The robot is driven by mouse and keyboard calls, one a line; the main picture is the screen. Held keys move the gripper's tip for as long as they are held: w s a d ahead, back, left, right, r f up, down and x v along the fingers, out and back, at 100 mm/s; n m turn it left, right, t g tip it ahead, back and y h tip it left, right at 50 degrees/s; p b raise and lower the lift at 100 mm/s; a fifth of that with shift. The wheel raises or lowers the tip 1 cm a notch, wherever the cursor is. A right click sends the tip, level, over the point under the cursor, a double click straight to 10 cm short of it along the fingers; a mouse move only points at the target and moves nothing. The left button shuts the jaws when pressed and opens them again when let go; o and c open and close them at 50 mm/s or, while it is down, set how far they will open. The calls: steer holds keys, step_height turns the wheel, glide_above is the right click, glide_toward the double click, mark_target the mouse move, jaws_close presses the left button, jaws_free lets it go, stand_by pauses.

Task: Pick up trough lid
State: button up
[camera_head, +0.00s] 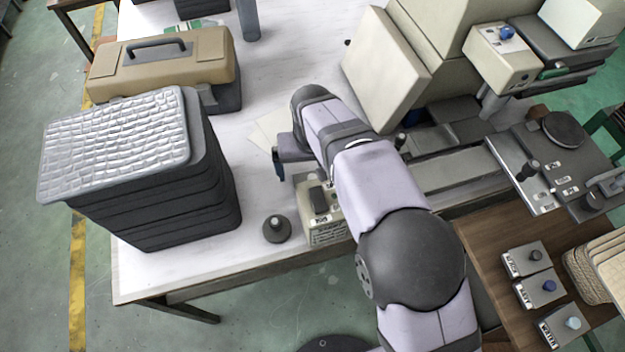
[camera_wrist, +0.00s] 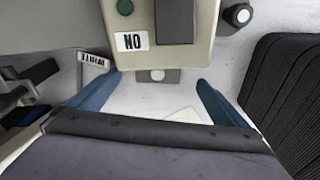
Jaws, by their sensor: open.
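My gripper (camera_wrist: 157,82) is open, its two blue fingers spread wide in the wrist view with nothing held. The same cream box (camera_head: 328,234), with a dark block on top, stands below my gripper in the head view, partly hidden by my arm. I cannot tell for certain which piece is the trough lid. A long grey channel (camera_head: 455,170) runs across the bench to the right of my arm.
A dark tray stack (camera_head: 190,205) with a silver quilted top (camera_head: 115,145) stands left; its ribbed side shows at the wrist view's right (camera_wrist: 290,90). A dark round knob (camera_head: 277,230) stands near the front edge. A tan case (camera_head: 160,68) is behind. White table is clear between.

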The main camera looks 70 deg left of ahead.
mark_target(312, 177)
steer(key=shift+w+a+f+p, duration=0.15)
steer(key=shift+f+p, duration=0.2)
steer(key=shift+f, duration=0.55)
steer(key=shift+a+f+p, duration=0.1)
steer(key=shift+f+p, duration=0.25)
steer(key=shift+f, duration=0.55)
steer(key=shift+w+a+f+p, duration=0.15)
steer(key=shift+f+p, duration=0.2)
steer(key=shift+f, duration=0.55)
steer(key=c, duration=1.1)
